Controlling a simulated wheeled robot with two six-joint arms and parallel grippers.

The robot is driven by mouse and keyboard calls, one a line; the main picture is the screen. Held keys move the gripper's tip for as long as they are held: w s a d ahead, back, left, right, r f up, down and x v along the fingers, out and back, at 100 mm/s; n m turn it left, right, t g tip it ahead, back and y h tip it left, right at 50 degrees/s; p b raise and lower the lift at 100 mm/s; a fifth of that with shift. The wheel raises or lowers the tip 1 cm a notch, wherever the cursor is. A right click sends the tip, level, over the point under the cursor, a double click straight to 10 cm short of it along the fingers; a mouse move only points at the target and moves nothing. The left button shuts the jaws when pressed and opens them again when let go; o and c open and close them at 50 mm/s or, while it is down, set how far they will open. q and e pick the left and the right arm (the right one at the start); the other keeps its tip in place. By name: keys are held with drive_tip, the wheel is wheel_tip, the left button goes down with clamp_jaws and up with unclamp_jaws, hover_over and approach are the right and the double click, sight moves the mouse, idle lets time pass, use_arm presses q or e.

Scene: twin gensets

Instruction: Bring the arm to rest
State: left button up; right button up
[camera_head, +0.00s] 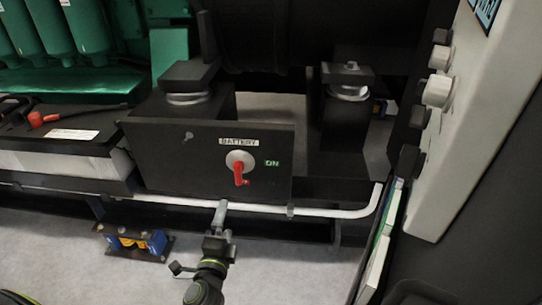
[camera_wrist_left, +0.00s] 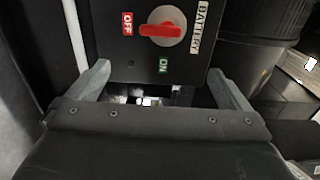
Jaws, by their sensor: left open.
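My left gripper (camera_head: 221,208) is in front of and below the black battery switch box in the head view. In the left wrist view its two fingers (camera_wrist_left: 160,72) stand wide apart, open, with nothing between them. The red switch handle (camera_head: 240,172) is on the box front, apart from the fingers. It points down in the head view. In the left wrist view the handle (camera_wrist_left: 160,30) points toward the red OFF label (camera_wrist_left: 127,23), away from the green ON label (camera_wrist_left: 163,66). My right gripper does not show.
A white pipe (camera_head: 330,212) runs along the frame just behind the gripper. A battery (camera_head: 60,150) with a red terminal cap is at left. A blue and yellow mount (camera_head: 138,242) sits on the floor. A pale control panel (camera_head: 475,120) stands at right. Grey floor is open below.

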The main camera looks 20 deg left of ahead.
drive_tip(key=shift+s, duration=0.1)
